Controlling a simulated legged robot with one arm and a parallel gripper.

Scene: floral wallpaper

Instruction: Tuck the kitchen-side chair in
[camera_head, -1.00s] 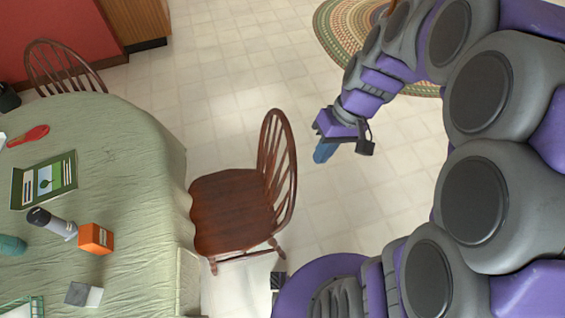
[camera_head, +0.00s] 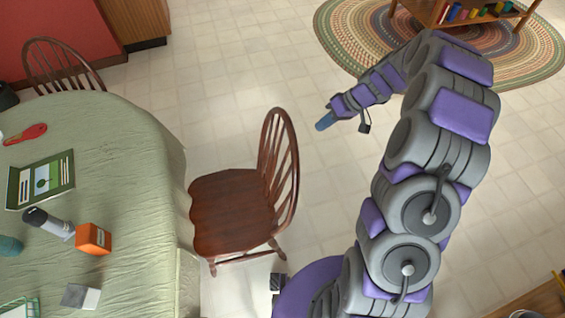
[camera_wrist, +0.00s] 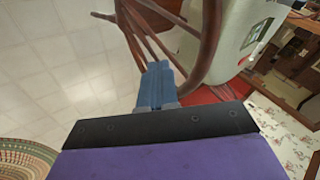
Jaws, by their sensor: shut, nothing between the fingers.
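A brown wooden chair (camera_head: 232,208) stands at the right side of the table (camera_head: 125,150), its seat front at the hanging green cloth and its spindle back (camera_head: 279,165) facing right. My gripper (camera_head: 325,122) is to the right of the top of the chair back, apart from it in the head view. Its blue fingers are shut and empty. In the wrist view the shut fingers (camera_wrist: 157,86) point toward the chair's curved back (camera_wrist: 207,45) and spindles. Another spindle-back chair (camera_head: 62,66) stands at the table's far left side.
The table holds an orange box (camera_head: 93,239), a picture book (camera_head: 41,180), a grey-black cylinder (camera_head: 49,222) and a red item (camera_head: 26,134). A braided oval rug (camera_head: 350,40) with a low bookshelf (camera_head: 470,12) lies at the upper right.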

